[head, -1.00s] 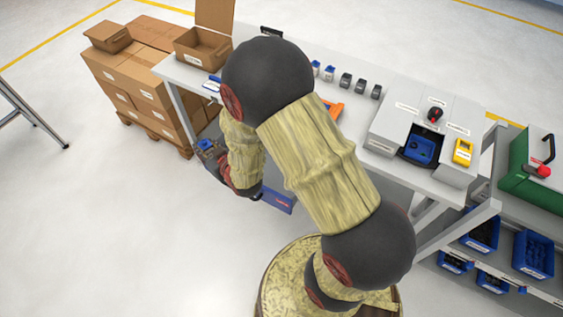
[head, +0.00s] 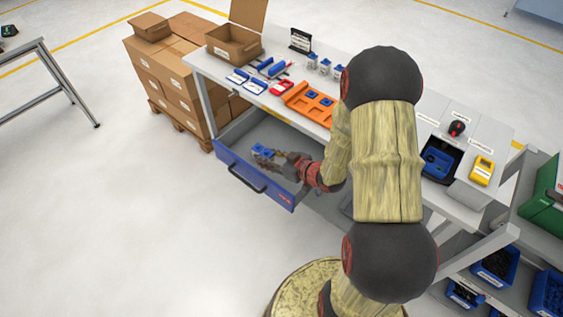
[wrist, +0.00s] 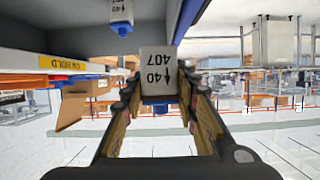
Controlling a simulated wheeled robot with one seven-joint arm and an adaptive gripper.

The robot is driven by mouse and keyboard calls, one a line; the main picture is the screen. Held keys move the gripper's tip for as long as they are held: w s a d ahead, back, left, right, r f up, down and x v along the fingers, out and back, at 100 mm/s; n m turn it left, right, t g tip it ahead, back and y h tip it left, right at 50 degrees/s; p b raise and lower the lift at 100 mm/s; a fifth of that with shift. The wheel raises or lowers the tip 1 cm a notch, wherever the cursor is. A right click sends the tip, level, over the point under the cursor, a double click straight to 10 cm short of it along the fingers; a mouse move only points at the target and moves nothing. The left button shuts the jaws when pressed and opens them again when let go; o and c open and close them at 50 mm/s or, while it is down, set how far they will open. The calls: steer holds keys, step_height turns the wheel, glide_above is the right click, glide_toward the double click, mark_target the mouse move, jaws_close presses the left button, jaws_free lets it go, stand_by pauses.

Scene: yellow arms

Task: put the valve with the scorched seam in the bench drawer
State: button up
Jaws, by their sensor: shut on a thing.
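In the head view, the bench drawer (head: 238,177) is pulled open below the bench top, with a blue front and grey inside. My gripper (head: 271,157) is over the drawer's inside, shut on a valve (head: 261,150) with blue parts. In the wrist view, my gripper (wrist: 160,95) grips the valve (wrist: 159,62) on both sides; its pale face reads 407 and 40 with an arrow, upside down. I see no scorched seam on this face. Another labelled valve (wrist: 121,12) shows in the grey space above in that picture. I cannot tell whether the held valve touches the drawer floor.
An orange tray (head: 297,98) with blue-topped pieces lies on the bench. Several valves (head: 312,62) stand behind it. An open cardboard box (head: 233,45) is at the bench's left end. A yellow hold label (wrist: 62,63) is on an edge in the wrist view. Floor left of the drawer is clear.

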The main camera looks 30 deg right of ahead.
steer(key=shift+w+d+f+b, duration=0.4)
steer(key=shift+d+f+b, duration=0.35)
steer(key=shift+d+f, duration=0.65)
steer(key=shift+w+d+f+b, duration=0.45)
steer(key=shift+d+f+b, duration=0.4)
steer(key=shift+f, duration=1.1)
steer(key=shift+w+d+f+b, duration=0.4)
steer(key=shift+d+f+b, duration=0.25)
steer(key=shift+d+f, duration=0.8)
steer(key=shift+a+f, duration=0.2)
steer(key=shift+f, duration=0.05)
steer(key=shift+f, duration=0.35)
steer(key=shift+s+f+b, duration=0.1)
steer(key=shift+f+b, duration=0.15)
steer(key=shift+b, duration=0.1)
